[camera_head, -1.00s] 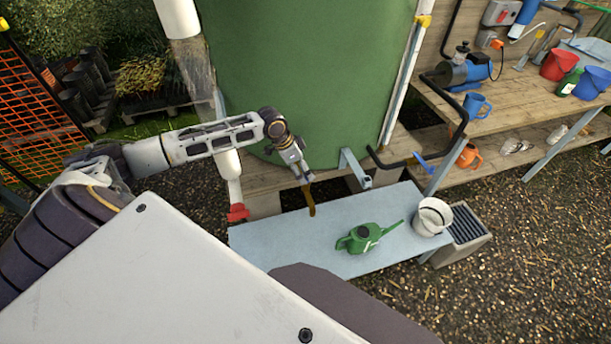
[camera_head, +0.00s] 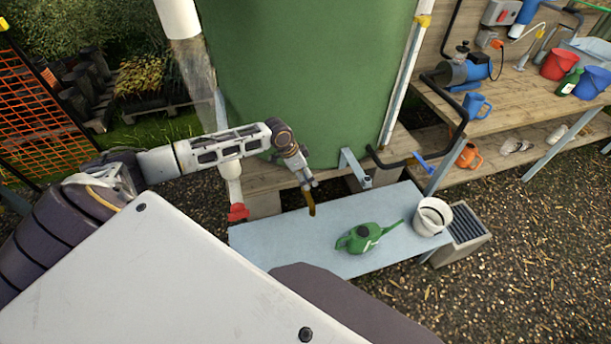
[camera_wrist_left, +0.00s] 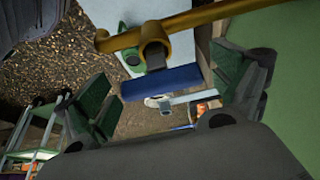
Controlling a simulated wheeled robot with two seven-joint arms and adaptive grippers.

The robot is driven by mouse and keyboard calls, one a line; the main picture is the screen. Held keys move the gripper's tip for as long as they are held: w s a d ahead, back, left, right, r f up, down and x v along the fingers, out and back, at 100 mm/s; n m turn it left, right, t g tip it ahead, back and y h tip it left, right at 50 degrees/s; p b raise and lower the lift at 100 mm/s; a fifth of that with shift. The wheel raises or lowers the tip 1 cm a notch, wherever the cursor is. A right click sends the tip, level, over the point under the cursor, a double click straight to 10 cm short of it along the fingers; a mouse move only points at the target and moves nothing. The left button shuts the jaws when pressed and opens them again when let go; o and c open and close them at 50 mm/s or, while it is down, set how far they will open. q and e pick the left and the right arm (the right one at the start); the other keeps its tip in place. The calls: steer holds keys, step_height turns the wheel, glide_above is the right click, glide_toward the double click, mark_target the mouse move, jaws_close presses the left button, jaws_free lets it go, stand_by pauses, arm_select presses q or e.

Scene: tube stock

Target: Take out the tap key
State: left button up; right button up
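A brass tap (camera_wrist_left: 205,24) crosses the top of the left wrist view; it also shows in the head view (camera_head: 311,209), just below my left gripper. A blue bar (camera_wrist_left: 160,83) on a short dark stem at the brass collar looks like the tap key. My left gripper (camera_wrist_left: 170,95) is open, with one finger beyond each end of the blue bar; no clear contact shows. In the head view my left gripper (camera_head: 308,183) hides the key. My right gripper is not in view.
A pale bench (camera_head: 290,240) below holds a green watering can (camera_head: 362,238) and a white bucket (camera_head: 433,216). The large green tank (camera_head: 310,80) stands close behind. A red-handled valve (camera_head: 237,212) is left of my gripper. The bench's left half is clear.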

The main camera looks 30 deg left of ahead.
arm_select(q)
steer(key=c, duration=0.7)
steer(key=shift+c, duration=1.2)
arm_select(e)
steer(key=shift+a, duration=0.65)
arm_select(q)
steer(key=shift+r, duration=0.15)
step_height(320, 180, up, 9)
steer(key=shift+f, duration=0.15)
steer(key=shift+r, duration=0.5)
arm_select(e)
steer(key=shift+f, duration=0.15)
